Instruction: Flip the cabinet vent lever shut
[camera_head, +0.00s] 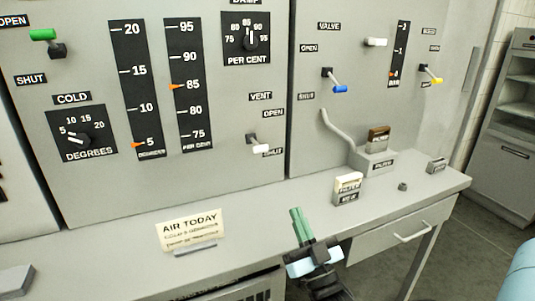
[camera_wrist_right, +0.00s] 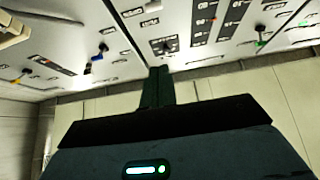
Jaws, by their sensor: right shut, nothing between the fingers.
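The vent lever (camera_head: 259,147) is on the cabinet front below the VENT label. It has a dark base and a white handle that points down and right. Its white tip lies beside the SHUT label (camera_head: 273,152), below the OPEN label (camera_head: 273,113). My right gripper (camera_head: 297,216) is shut and empty, with its green fingers pointing up. It is in front of the bench, below and right of the lever, apart from it. The right wrist view shows the shut fingers (camera_wrist_right: 158,74) against the panel, which appears upside down. My left gripper is not in view.
The bench (camera_head: 130,262) carries an AIR TODAY card (camera_head: 190,230), a cream-topped block (camera_head: 347,186) and a grey holder (camera_head: 375,162). Bench surface below the vent lever is clear.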

